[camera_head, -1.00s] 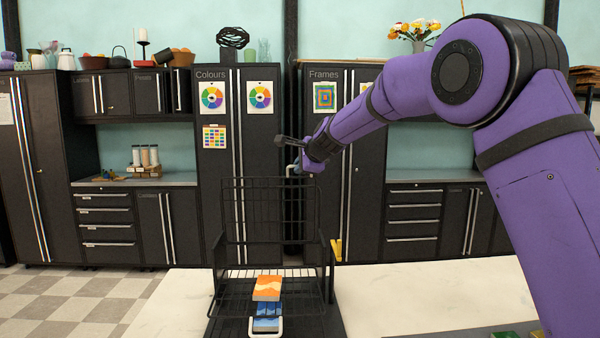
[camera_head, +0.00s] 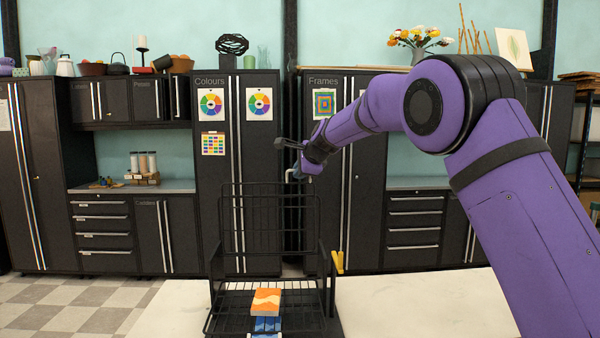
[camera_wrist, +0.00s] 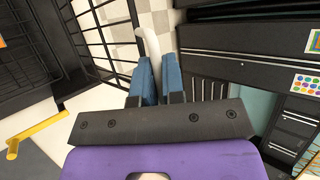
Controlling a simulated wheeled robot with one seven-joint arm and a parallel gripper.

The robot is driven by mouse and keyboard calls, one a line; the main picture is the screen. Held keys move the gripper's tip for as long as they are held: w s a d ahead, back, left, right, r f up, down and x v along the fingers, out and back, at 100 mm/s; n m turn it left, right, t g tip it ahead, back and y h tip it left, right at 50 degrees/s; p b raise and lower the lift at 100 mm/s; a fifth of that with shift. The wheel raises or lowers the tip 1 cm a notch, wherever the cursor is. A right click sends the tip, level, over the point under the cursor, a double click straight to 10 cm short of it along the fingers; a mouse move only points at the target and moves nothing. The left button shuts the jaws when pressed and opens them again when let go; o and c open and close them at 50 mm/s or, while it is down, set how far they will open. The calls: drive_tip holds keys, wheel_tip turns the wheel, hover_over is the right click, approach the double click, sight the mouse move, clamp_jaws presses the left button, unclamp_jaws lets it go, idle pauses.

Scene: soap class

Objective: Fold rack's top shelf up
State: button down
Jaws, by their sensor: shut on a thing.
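A black wire rack (camera_head: 326,290) stands on the pale table. Its top shelf (camera_head: 255,215) is a black wire grid standing steeply up at the back of the rack; it also shows close in the wrist view (camera_wrist: 107,38). A white handle (camera_wrist: 150,48) lies between the blue fingers of my gripper (camera_wrist: 157,82) in the wrist view. My gripper (camera_head: 295,178) is shut on it, beside the shelf's upper right side in the head view. The finger contact is small and partly hidden there. A lower shelf (camera_head: 228,305) holds an orange-and-white box (camera_head: 266,302) and a blue box (camera_head: 267,324).
A yellow lever-like part (camera_head: 338,263) sticks out at the rack's right side; it also shows in the wrist view (camera_wrist: 38,130). The white tabletop (camera_head: 420,305) is clear right of the rack. Dark cabinets (camera_head: 235,150) stand behind, across a tiled floor.

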drive_tip(key=c, duration=1.2)
unclamp_jaws()
drive_tip(key=shift+c, duration=0.2)
drive_tip(key=shift+r, duration=0.1)
drive_tip(key=v, duration=1)
drive_tip(key=shift+s+r, duration=0.15)
drive_tip(key=shift+s, duration=0.1)
drive_tip(key=shift+d, duration=0.2)
drive_tip(key=s+d+r+n+g+h, duration=0.1)
drive_tip(key=s+d+n, duration=0.4)
drive_tip(key=s, duration=0.7)
drive_tip(key=s+d+n+g, duration=0.1)
drive_tip(key=s+d+n, duration=0.1)
drive_tip(key=s+d, duration=0.65)
drive_tip(key=s+d+f+n+h, duration=0.1)
drive_tip(key=s+f+n, duration=0.2)
drive_tip(key=s, duration=0.7)
drive_tip(key=s+d+f+n+g+h, duration=0.1)
drive_tip(key=s+f, duration=0.4)
drive_tip(key=s, duration=0.5)
drive_tip(key=s+d+f+n+g+h, duration=0.1)
drive_tip(key=s+f+n, duration=0.3)
drive_tip(key=s, duration=0.6)
drive_tip(key=shift+s+d+f+n+h, duration=0.2)
drive_tip(key=shift+s+d+n+h, duration=0.15)
drive_tip(key=shift+d+n, duration=0.4)
